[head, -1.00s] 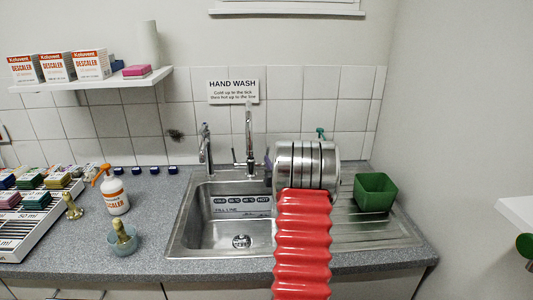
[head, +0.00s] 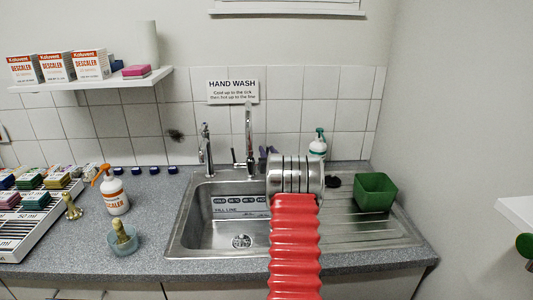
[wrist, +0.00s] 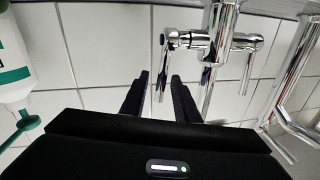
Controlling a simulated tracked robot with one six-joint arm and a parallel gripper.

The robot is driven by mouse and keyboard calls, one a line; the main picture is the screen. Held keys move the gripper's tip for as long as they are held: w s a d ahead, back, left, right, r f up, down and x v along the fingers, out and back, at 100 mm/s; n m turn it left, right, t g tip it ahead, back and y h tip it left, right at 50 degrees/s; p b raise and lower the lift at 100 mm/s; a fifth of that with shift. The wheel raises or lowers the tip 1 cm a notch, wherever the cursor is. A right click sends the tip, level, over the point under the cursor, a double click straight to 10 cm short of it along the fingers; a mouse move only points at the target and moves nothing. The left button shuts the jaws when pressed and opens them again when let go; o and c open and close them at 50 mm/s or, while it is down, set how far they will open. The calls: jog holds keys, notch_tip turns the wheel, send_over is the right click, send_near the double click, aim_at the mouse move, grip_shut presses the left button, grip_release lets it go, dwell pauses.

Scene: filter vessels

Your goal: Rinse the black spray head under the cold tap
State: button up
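A small black object (head: 333,181), which may be the spray head, lies on the drainer behind my wrist. It is too small to identify surely. The chrome mixer tap (head: 248,140) stands behind the sink. In the wrist view its body (wrist: 220,35) carries a lever on each side, seen upside down. One lever (wrist: 161,75) shows in the gap between my fingers, apparently beyond them. A second chrome tap (head: 206,150) stands to the left. My gripper (wrist: 159,76) is open and empty, with two black fingers apart. In the head view my wrist mostly hides it.
A white bottle with a green pump (head: 318,143) stands close to the right of my wrist; it also shows in the wrist view (wrist: 12,60). The sink basin (head: 235,228) is empty. An orange-topped spray bottle (head: 113,192) stands left.

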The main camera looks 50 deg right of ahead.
grip_shut()
dwell(0.6)
